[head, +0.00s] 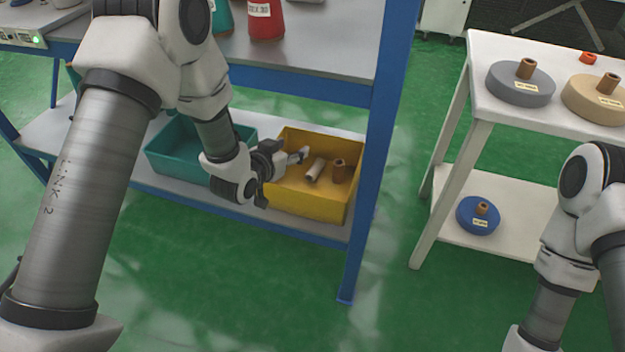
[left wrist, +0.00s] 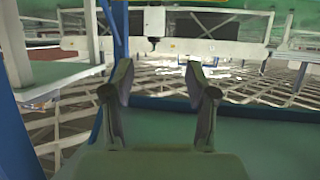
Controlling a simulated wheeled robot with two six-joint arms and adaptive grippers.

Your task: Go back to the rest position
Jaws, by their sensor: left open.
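My left gripper (head: 283,178) is open, with one finger seen against the yellow bin's near left side. In the left wrist view its two fingers (left wrist: 160,82) stand apart with nothing between them. My left arm comes down from the upper left in the head view. My right arm shows at the right edge of the head view, but its gripper is out of frame. The yellow bin (head: 305,207) is on the lower shelf and holds brown cylinders (head: 315,169). I cannot tell the exact gap between the gripper and the bin.
A teal bin (head: 175,165) stands left of the yellow one. The rack's blue post (head: 375,140) rises right of the bins. A white table (head: 487,105) at right carries grey (head: 520,90) and tan (head: 590,95) discs; a blue disc (head: 470,220) lies below. Green floor between is clear.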

